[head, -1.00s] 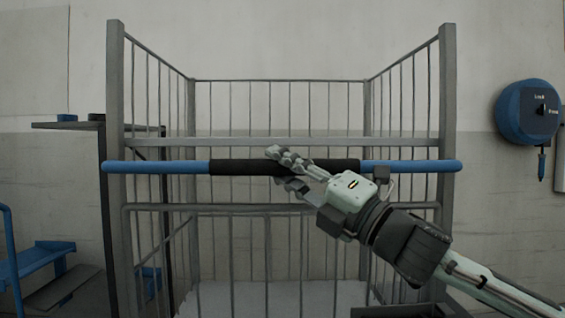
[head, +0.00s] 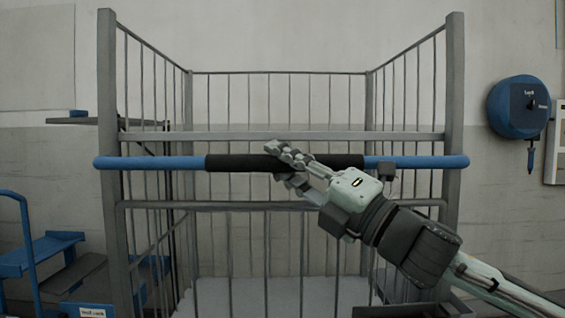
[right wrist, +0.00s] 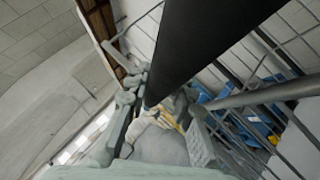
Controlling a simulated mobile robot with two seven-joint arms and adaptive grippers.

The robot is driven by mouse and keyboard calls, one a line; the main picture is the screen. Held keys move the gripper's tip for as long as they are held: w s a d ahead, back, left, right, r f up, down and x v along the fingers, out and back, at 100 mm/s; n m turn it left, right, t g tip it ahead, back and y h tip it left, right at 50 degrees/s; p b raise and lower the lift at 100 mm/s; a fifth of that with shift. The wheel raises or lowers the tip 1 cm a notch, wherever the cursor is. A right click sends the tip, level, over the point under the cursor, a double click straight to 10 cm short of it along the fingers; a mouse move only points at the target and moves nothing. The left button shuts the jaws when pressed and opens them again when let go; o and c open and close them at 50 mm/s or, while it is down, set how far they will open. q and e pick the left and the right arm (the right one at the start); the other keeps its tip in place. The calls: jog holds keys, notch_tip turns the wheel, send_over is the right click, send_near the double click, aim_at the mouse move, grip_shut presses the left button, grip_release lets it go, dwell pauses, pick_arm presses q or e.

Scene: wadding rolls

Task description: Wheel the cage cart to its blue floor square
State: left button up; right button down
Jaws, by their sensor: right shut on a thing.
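In the right wrist view the black grip (right wrist: 205,45) runs up from between the fingers. My left gripper is out of view. The blue floor square does not show.
Blue steps (head: 45,250) stand at the left, close to the cart's left post. A dark shelf (head: 80,121) is behind that side. A round blue wall unit (head: 518,105) hangs at the right. A pale wall stands behind the cart.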

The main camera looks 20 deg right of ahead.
jog(key=c, duration=1.3)
grip_release()
jog(key=shift+s+d+f, duration=0.4)
jog(key=v, duration=0.5)
jog(key=shift+a, duration=0.1)
jog(key=shift+v, duration=2.9)
jog(key=shift+r, duration=0.1)
